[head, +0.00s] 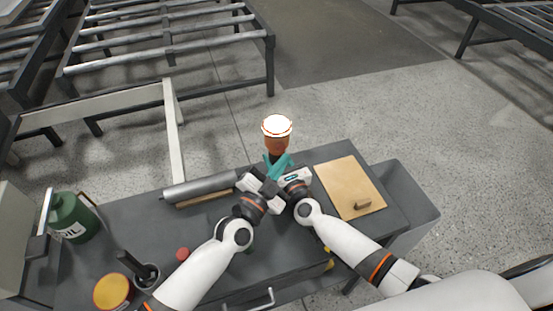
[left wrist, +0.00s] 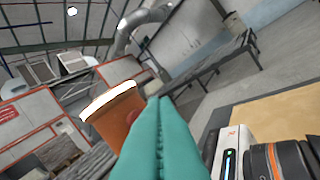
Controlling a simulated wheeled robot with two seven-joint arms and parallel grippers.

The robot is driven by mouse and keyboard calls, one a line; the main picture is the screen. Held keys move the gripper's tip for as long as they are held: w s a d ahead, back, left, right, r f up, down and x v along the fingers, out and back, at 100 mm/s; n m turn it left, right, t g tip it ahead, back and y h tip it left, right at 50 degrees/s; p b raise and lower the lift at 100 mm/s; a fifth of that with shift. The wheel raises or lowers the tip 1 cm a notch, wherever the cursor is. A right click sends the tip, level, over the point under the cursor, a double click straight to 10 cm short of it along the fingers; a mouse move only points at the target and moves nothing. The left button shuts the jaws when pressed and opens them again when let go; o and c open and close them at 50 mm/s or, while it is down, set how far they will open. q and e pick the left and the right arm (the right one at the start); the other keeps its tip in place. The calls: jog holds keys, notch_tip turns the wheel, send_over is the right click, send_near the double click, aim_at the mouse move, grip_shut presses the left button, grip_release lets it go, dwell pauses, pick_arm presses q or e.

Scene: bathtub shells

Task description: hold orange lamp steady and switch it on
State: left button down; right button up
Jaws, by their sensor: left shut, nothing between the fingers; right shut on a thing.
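The orange lamp (head: 277,143) stands upright beyond the work table's far edge in the head view, its wide top glowing white. It also shows in the left wrist view (left wrist: 112,122), tilted with the picture, with a bright white rim. My right gripper (head: 270,162) is shut on the lamp's lower part, which the teal fingers mostly hide. My left gripper (head: 286,160) is shut and empty, close beside the lamp and crossing near the right fingers. In the left wrist view its teal fingers (left wrist: 160,130) are together in front of the lamp.
The grey table (head: 110,250) holds a metal cylinder (head: 198,187), a green oil can (head: 72,217), a yellow-topped can (head: 113,291), a dark cup (head: 147,275) and a tan board (head: 348,187) with a small block. A roller conveyor (head: 170,45) stands behind; floor beyond the lamp is clear.

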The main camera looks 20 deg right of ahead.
pick_arm(q)
jog(key=shift+s+a, duration=0.15)
jog(key=shift+s, duration=2.3)
pick_arm(e)
jog(key=o, duration=1.2)
